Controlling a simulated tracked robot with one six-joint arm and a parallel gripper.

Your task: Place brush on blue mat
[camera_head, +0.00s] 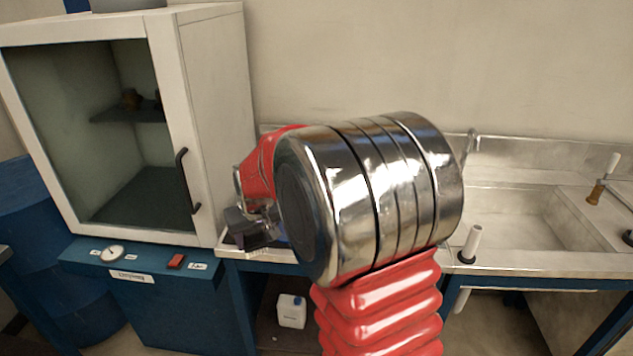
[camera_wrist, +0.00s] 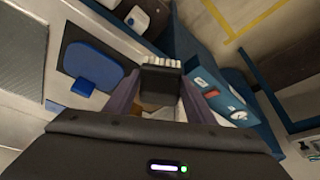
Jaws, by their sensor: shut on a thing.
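The brush (camera_wrist: 161,64) has a dark head with white bristles, seen in the wrist view between my fingers. My gripper (camera_wrist: 163,92) is shut on it; the handle is mostly hidden between the fingers. The blue mat (camera_wrist: 97,63) is a rounded blue pad in the wrist view, left of the brush and apart from it in the picture. In the head view, my gripper (camera_head: 250,228) is over the counter's left end beside the glass-fronted cabinet. My arm covers most of that counter area and nearly all of the mat there. The brush's height above the counter is unclear.
The white cabinet (camera_head: 212,120) with a dark handle stands just left of my gripper. Its blue base has a gauge (camera_head: 111,253) and a red button (camera_head: 175,261). A sink (camera_head: 530,225) is at right. A white bottle (camera_head: 291,311) stands below the counter.

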